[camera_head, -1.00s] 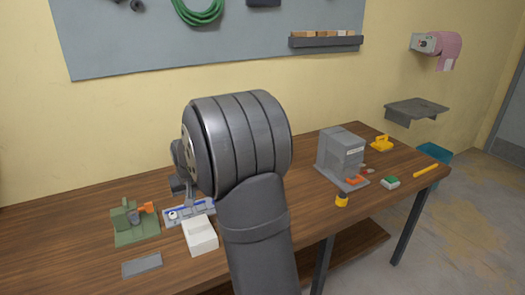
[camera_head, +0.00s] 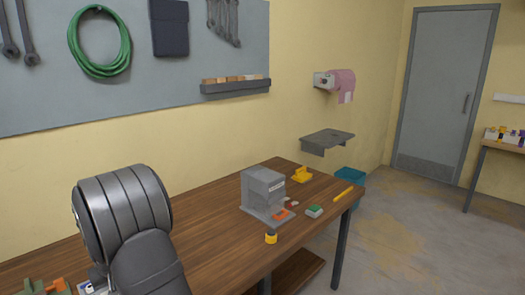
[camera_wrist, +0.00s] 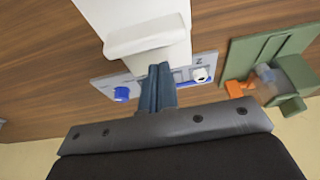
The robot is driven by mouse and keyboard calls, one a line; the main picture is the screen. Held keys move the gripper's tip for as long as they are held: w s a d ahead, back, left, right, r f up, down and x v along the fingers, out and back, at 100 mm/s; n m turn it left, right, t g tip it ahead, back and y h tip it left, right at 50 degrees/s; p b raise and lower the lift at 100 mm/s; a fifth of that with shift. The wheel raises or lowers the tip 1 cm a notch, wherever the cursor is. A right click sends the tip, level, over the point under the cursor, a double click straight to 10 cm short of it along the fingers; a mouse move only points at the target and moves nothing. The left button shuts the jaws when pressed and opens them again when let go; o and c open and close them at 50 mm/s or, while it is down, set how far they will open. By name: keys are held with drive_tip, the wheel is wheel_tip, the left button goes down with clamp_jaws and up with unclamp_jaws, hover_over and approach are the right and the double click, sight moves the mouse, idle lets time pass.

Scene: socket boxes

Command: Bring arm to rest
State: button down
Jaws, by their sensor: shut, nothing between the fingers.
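My arm (camera_head: 125,215) rises at the lower left of the head view, over the wooden bench (camera_head: 215,245). My gripper is hidden there behind the arm. In the wrist view my gripper (camera_wrist: 159,72) shows its two blue-grey fingers pressed together, with nothing between them. The fingers overlap a grey plate with a blue knob and a white knob (camera_wrist: 200,75). A white box (camera_wrist: 135,15) with a pale lip lies just beyond the fingertips. I cannot tell the gap between the fingertips and these things.
A green fixture with an orange part (camera_wrist: 285,75) is right in the wrist view. In the head view a grey machine (camera_head: 263,190), a yellow-black piece (camera_head: 271,237), a green-white block (camera_head: 314,211) and a yellow holder (camera_head: 302,175) stand on the bench. Its right front is partly clear.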

drive_tip(key=shift+s+d, duration=0.6)
drive_tip(key=shift+s, duration=0.05)
drive_tip(key=shift+w+a, duration=0.1)
drive_tip(key=shift+w, duration=0.05)
drive_tip(key=shift+w+a, duration=0.2)
drive_tip(key=shift+a, duration=0.05)
drive_tip(key=shift+w+a, duration=0.85)
drive_tip(key=v, duration=0.7)
drive_tip(key=shift+r, duration=0.2)
drive_tip(key=shift+r, duration=0.1)
